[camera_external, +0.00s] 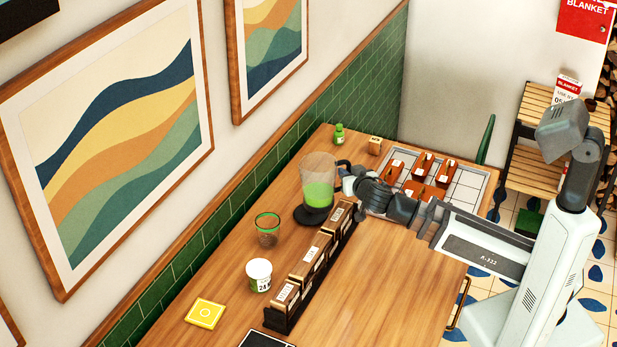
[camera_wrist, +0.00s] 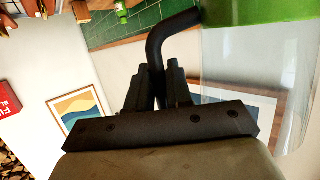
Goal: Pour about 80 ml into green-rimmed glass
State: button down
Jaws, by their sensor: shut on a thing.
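A clear pitcher (camera_external: 319,174) with green liquid in its lower part stands upright at a round black base (camera_external: 311,216) on the wooden counter. I cannot tell whether it touches the base. My gripper (camera_external: 352,182) is at its right side, shut on its black handle (camera_external: 343,165). In the wrist view my gripper's fingers (camera_wrist: 160,85) close on the dark handle (camera_wrist: 168,38), with the clear pitcher wall (camera_wrist: 240,70) and green liquid (camera_wrist: 258,10) to the right. The green-rimmed glass (camera_external: 267,230) stands upright on the counter, left and nearer than the pitcher, and looks empty.
A dark rack of boxes (camera_external: 313,262) runs along the counter beside the glass and pitcher. A white cup (camera_external: 259,275) and a yellow square (camera_external: 205,313) lie nearer. A grey tray (camera_external: 470,181) with orange-brown items and a small green bottle (camera_external: 339,134) are farther back.

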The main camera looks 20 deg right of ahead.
aim_at(334, 166)
jog(key=shift+r, duration=0.1)
dwell(0.3)
jog(key=shift+a+r+n+h, duration=0.2)
jog(key=shift+a+r+n, duration=0.2)
jog(key=shift+r, duration=0.2)
jog(key=shift+a+r+n+h, duration=0.25)
jog(key=shift+r+n, duration=0.15)
jog(key=shift+r, duration=0.15)
jog(key=shift+a+r+n+h, duration=0.35)
jog(key=shift+a+r+n, duration=0.3)
jog(key=shift+r+n, duration=0.1)
jog(key=shift+a+f+n, duration=0.2)
jog(key=shift+a+n, duration=0.55)
jog(key=shift+a, duration=0.1)
jog(key=shift+a+r+n+h, duration=0.4)
jog(key=shift+a+h, duration=0.1)
jog(key=shift+a, duration=0.25)
jog(key=shift+a+r+n+t+h, duration=0.3)
jog(key=shift+a+r+n, duration=0.2)
jog(key=shift+a+n, duration=0.3)
jog(key=shift+a+r+n+h, duration=0.25)
jog(key=shift+a+n, duration=0.15)
jog(key=shift+n, duration=0.15)
jog(key=shift+a+r+n+h, duration=0.15)
jog(key=shift+a+n+h, duration=0.1)
jog(key=shift+a+n, duration=0.25)
jog(key=shift+a+r+n+t, duration=0.15)
jog(key=shift+a+n+t, duration=0.45)
jog(key=shift+a+n, duration=0.5)
